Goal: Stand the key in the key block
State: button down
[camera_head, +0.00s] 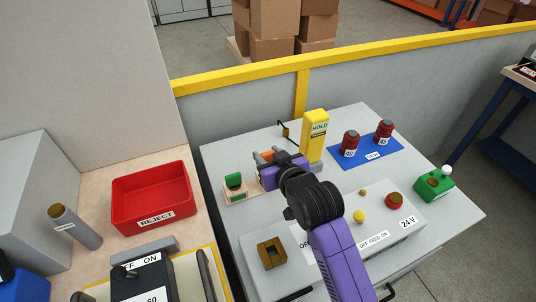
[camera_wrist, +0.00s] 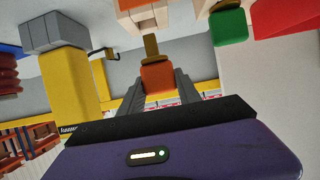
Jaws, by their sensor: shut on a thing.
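My gripper (camera_head: 266,161) is shut on an orange key (camera_head: 267,154), beside the yellow HOLD post. In the wrist view, the orange key (camera_wrist: 158,76) sits between my grey fingers (camera_wrist: 157,84), and its brass shaft points at a pale wooden block (camera_wrist: 148,20). I cannot tell whether the shaft touches that block. A pale key block (camera_head: 242,198) with a green key (camera_head: 234,180) standing on it lies left of my gripper. The green key also shows in the wrist view (camera_wrist: 229,27). My gripper hides part of the area behind it in the head view.
The yellow HOLD post (camera_head: 316,135) stands close on the right. Two red jars (camera_head: 350,142) stand on a blue mat (camera_head: 366,158). A red REJECT tray (camera_head: 151,197) is left.

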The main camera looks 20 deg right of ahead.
jog(key=shift+f+b, duration=1.1)
jog(key=shift+f, duration=0.7)
jog(key=c, duration=0.8)
grip_release()
jog(key=shift+o, duration=0.2)
jog(key=shift+s, duration=0.1)
jog(key=s+r+t, duration=0.4)
jog(key=s+r, duration=0.4)
jog(key=s, duration=0.2)
jog(key=s+f+g, duration=0.1)
jog(key=s+f, duration=0.2)
jog(key=s, duration=1.3)
jog(key=s+f+g, duration=0.1)
jog(key=s+f, duration=0.2)
jog(key=s, duration=1.4)
jog(key=shift+s+f+g+b, duration=0.2)
jog(key=shift+g+b, duration=0.2)
